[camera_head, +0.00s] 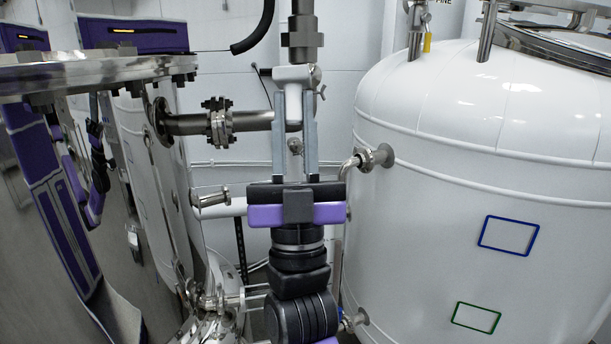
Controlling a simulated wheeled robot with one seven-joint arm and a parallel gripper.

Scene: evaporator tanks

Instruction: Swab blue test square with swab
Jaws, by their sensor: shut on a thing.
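The blue test square (508,235) is a thin blue outline on the curved side of the white tank (420,125) at the right. My gripper (294,98) is at the picture's centre, pointing up and away, well to the left of the square and apart from it. Its two grey fingers stand close around a white, rounded piece (293,108), which looks like the swab. The swab's tip cannot be made out against the pipe fittings behind.
A green outlined square (476,317) is below the blue one. A shiny steel tank (70,200) fills the left. A flanged pipe (220,123) and a vertical steel pipe (305,35) show around my gripper. A small elbow pipe (368,158) sticks out from the white tank's left side.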

